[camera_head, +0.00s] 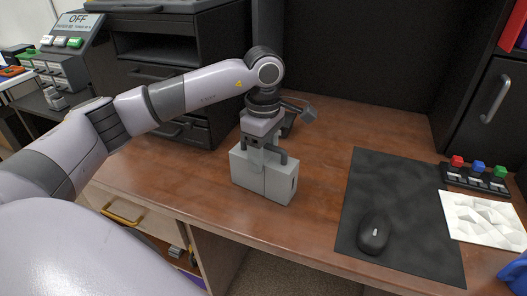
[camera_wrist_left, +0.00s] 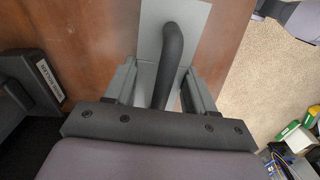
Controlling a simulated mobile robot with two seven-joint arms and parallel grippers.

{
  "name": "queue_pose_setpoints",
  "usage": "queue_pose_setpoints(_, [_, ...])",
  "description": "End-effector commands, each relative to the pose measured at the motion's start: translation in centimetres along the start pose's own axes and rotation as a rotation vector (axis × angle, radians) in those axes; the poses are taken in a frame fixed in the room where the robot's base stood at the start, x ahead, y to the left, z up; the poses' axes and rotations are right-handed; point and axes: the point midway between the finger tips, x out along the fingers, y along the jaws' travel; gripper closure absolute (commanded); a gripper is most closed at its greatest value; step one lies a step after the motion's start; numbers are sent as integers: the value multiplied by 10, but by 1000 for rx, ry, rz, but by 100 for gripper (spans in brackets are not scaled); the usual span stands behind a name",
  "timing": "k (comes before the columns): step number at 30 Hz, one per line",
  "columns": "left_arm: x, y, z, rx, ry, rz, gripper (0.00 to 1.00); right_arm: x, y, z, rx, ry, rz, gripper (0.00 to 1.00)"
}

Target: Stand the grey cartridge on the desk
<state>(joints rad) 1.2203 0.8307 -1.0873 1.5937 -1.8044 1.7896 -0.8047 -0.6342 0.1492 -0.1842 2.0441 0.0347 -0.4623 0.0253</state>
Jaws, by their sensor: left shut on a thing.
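The grey cartridge (camera_head: 262,181) is a boxy block with a dark handle on top, upright at the desk's front part. My left gripper (camera_head: 266,153) points down from above and is shut on the handle. In the left wrist view the dark handle (camera_wrist_left: 171,55) runs between the two fingers, and the cartridge's pale top (camera_wrist_left: 195,17) shows beyond. The cartridge's underside is hidden, so I cannot tell whether it touches the wooden desk (camera_head: 325,130) or hangs just above it. My right gripper is not in view.
A dark mat (camera_head: 395,195) with a black mouse (camera_head: 373,233) lies to the right. A row of coloured buttons (camera_head: 476,177) and a white faceted panel (camera_head: 482,217) lie further right. Black drawers (camera_head: 150,72) stand behind on the left. The desk's front edge is close to the cartridge.

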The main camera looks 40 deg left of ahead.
Motion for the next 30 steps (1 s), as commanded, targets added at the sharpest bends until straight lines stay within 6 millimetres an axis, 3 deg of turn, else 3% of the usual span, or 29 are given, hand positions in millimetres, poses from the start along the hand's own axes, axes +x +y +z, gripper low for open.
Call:
queue_pose_setpoints(7, [3,0,0,0,-1,2,100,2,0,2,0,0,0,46])
queue_pose_setpoints(8, [3,0,0,0,-1,2,42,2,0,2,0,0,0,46])
queue_pose_setpoints(10, [3,0,0,0,0,2,19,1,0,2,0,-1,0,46])
queue_pose_setpoints(11, [3,0,0,0,0,2,15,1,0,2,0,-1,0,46])
queue_pose_setpoints(20, [4,0,0,0,1,-2,15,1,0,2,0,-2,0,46])
queue_pose_setpoints(30, [-22,0,0,0,0,0,15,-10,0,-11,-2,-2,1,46])
